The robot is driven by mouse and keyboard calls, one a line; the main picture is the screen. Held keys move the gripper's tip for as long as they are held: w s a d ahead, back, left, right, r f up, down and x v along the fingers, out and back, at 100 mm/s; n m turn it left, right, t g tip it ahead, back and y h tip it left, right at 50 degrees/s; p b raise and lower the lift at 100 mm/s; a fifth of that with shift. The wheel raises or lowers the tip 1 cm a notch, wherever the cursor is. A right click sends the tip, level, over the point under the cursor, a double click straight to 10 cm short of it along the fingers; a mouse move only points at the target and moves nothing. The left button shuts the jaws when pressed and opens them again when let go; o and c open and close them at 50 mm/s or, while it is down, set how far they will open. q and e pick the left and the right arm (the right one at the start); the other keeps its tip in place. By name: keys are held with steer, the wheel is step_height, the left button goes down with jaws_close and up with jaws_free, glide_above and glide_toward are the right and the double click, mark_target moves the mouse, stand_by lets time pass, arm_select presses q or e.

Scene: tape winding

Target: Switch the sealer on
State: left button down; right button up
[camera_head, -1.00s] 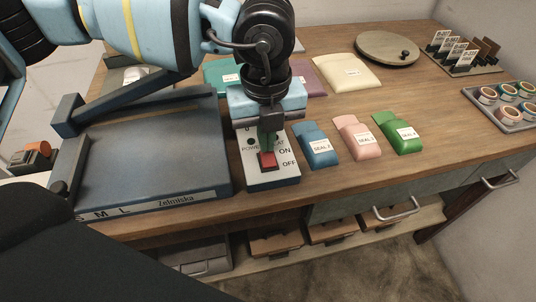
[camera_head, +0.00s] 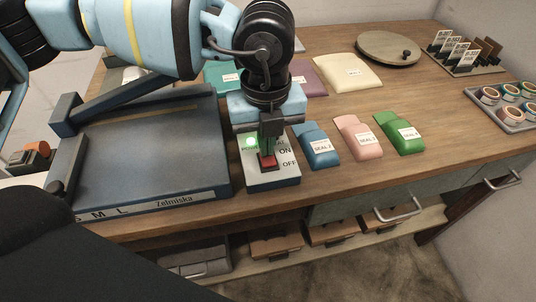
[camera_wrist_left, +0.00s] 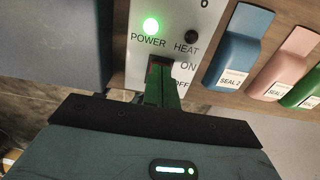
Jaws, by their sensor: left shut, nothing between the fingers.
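The sealer's control panel (camera_head: 284,179) is a pale plate on the bench front with ON and OFF marks and a red rocker switch (camera_head: 268,161). In the left wrist view the panel (camera_wrist_left: 141,67) shows a lit green POWER lamp (camera_wrist_left: 151,25) and a dark HEAT lamp (camera_wrist_left: 191,37). The green lamp also glows in the head view (camera_head: 250,142). My left gripper (camera_head: 268,148) is shut and empty, pointing down at the switch with its tips at or just above it. Its fingers (camera_wrist_left: 161,84) hide most of the switch in the wrist view. My right gripper is not seen.
A blue-grey sealer bed (camera_head: 150,150) lies left of the panel. Blue (camera_head: 317,146), pink (camera_head: 357,138) and green (camera_head: 398,133) SEAL-labelled pouches lie to its right. A tray of tape rolls (camera_head: 505,108) is at the far right. Bench stretches between them are bare.

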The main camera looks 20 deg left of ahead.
arm_select(q)
steer(key=shift+f, duration=0.15)
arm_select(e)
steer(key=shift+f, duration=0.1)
